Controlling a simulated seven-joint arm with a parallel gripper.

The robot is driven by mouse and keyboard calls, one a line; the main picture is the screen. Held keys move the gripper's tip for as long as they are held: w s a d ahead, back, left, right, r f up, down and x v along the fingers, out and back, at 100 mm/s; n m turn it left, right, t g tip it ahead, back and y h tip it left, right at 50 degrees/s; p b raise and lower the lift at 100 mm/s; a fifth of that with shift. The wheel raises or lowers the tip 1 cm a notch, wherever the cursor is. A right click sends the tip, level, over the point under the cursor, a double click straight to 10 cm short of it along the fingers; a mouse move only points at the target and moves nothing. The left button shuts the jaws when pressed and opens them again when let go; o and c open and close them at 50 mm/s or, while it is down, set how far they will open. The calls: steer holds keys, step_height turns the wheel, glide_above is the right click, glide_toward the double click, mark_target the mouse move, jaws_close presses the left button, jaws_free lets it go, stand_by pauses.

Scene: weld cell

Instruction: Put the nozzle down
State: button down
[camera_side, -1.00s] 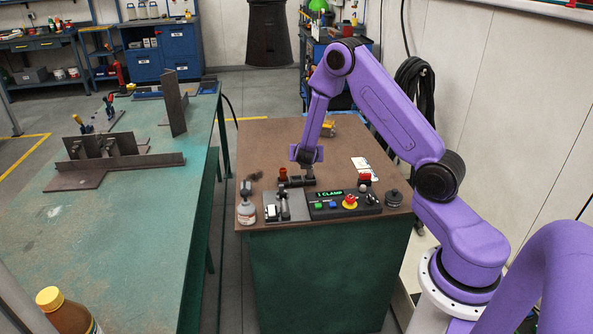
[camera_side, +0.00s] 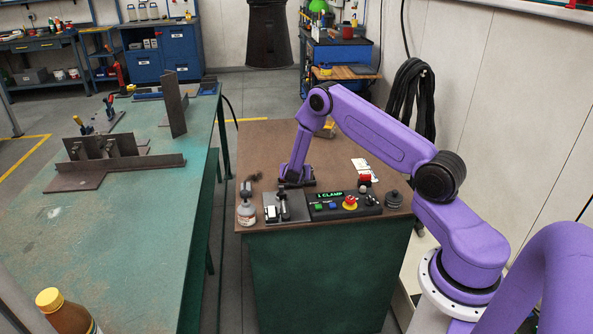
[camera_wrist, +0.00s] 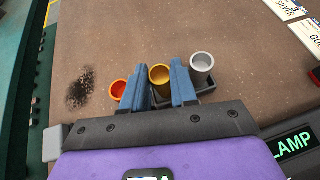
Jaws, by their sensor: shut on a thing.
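My gripper (camera_wrist: 158,85) is shut on a gold nozzle (camera_wrist: 160,75), which sits between its two blue fingers in the wrist view. A silver nozzle (camera_wrist: 202,64) stands to the right of the fingers and an orange nozzle (camera_wrist: 118,90) to the left. A dark rack (camera_wrist: 208,88) shows under the silver nozzle. Whether the gold nozzle rests in the rack is hidden by the fingers. In the side view my gripper (camera_side: 290,180) is low over the brown bench top, behind the clamp panel, and the nozzles cannot be made out.
The clamp panel (camera_side: 343,206) with buttons stands at the bench's front edge. White cards (camera_side: 366,169) lie at right. The bench top (camera_side: 262,150) is clear at the back left.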

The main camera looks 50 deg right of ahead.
steer(key=shift+f, duration=0.1)
steer(key=c, duration=1.2)
jaws_free()
steer(key=shift+o, duration=0.2)
